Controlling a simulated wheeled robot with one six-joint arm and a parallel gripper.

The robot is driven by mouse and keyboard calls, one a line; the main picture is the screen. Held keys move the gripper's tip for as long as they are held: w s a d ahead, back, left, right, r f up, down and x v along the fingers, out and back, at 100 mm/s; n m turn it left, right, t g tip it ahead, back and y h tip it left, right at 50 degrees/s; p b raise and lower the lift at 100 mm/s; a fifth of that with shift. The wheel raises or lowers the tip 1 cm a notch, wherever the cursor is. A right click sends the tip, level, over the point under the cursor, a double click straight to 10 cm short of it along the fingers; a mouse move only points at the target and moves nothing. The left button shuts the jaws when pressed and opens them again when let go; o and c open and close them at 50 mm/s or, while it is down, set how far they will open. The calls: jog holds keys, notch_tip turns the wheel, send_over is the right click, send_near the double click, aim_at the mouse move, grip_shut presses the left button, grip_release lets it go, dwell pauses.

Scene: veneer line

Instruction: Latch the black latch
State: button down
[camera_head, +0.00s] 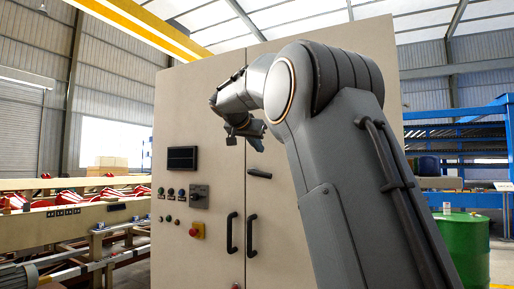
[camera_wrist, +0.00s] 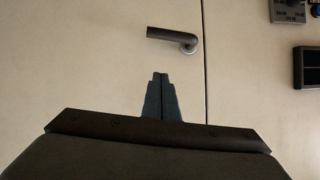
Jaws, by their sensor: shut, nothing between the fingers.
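The black latch (camera_head: 259,174) is a short dark handle on the tall beige cabinet, just right of the seam between its two doors. It lies about level, its free end pointing away from the seam. It also shows in the wrist view (camera_wrist: 170,36), at the top centre, with its round pivot near the seam. My gripper (camera_head: 259,146) is in front of the cabinet, above the latch in the head view. In the wrist view my gripper (camera_wrist: 160,74) has its fingers together and empty, with a visible gap between the fingertips and the latch.
Two black door handles (camera_head: 232,233) stand upright on either side of the seam below. A control panel with a rotary switch (camera_head: 199,196), a dark display (camera_head: 182,158) and a red stop button (camera_head: 196,230) is on the left door. A green drum (camera_head: 462,245) stands at right.

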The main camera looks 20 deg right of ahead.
jog(key=shift+w+d+f+p, duration=0.6)
jog(key=shift+w+f, duration=0.1)
jog(key=shift+f, duration=0.45)
jog(key=shift+w+d+f+p, duration=0.6)
jog(key=shift+w+f, duration=0.15)
jog(key=shift+f, duration=0.35)
jog(key=shift+w+d+f+p, duration=0.5)
jog(key=shift+w+d+f, duration=0.15)
jog(key=shift+f, duration=0.5)
